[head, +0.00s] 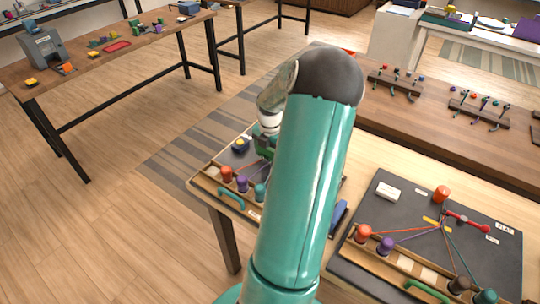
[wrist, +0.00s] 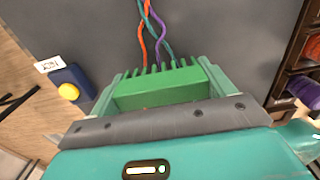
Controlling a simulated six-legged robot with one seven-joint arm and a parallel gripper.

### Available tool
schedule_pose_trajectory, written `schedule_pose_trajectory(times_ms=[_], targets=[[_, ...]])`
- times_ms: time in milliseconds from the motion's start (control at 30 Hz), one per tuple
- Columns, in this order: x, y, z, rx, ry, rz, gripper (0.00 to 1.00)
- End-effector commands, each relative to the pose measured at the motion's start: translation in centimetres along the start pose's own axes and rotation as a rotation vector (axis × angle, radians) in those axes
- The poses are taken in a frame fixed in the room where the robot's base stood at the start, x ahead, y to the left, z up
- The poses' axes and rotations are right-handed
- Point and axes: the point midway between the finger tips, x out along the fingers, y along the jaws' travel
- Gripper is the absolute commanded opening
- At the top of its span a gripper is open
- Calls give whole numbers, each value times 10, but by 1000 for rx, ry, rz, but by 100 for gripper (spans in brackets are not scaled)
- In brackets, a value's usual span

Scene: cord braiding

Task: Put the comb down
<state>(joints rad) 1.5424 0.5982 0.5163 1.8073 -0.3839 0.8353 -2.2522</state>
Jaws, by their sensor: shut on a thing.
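The comb (wrist: 160,92) is green, with short teeth pointing away from me in the wrist view. My gripper (wrist: 162,84) is shut on it, one finger at each end. Orange, purple and teal cords (wrist: 150,35) reach down to the teeth; I cannot tell whether they pass between them. A dark board (wrist: 80,25) lies beneath; the gap between comb and board is hard to judge. In the head view my gripper (head: 265,144) is over the nearer left board, and the comb is mostly hidden by my arm.
A blue block with a yellow button (wrist: 70,88) sits left of the comb. Orange, purple and teal spools (head: 241,183) stand in a wooden rack along the board's front. A second braiding board (head: 375,215) with cords and spools lies to the right. Open floor is at left.

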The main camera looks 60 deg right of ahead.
Motion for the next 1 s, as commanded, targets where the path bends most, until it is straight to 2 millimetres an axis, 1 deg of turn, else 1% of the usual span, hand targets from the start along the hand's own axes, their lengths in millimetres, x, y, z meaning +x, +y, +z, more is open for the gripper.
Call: schedule_pose_trajectory(times_ms=[33, 100, 300, 433, 467, 500, 533, 567, 833, 933, 1000], targets=[[7, 0, 0, 0, 3, -1, 55], [11, 0, 0, -1, 0, 0, 55], [11, 0, 0, 0, -1, 0, 55], [14, 0, 0, -1, 0, 0, 55], [15, 0, 0, -1, 0, 0, 83], [14, 0, 0, -1, 0, 0, 91], [14, 0, 0, -1, 0, 0, 97], [14, 0, 0, 0, 0, 0, 100], [11, 0, 0, 0, -1, 1, 100], [2, 0, 1, 1, -2, 1, 100], [-8, 0, 1, 1, -4, 2, 100]])
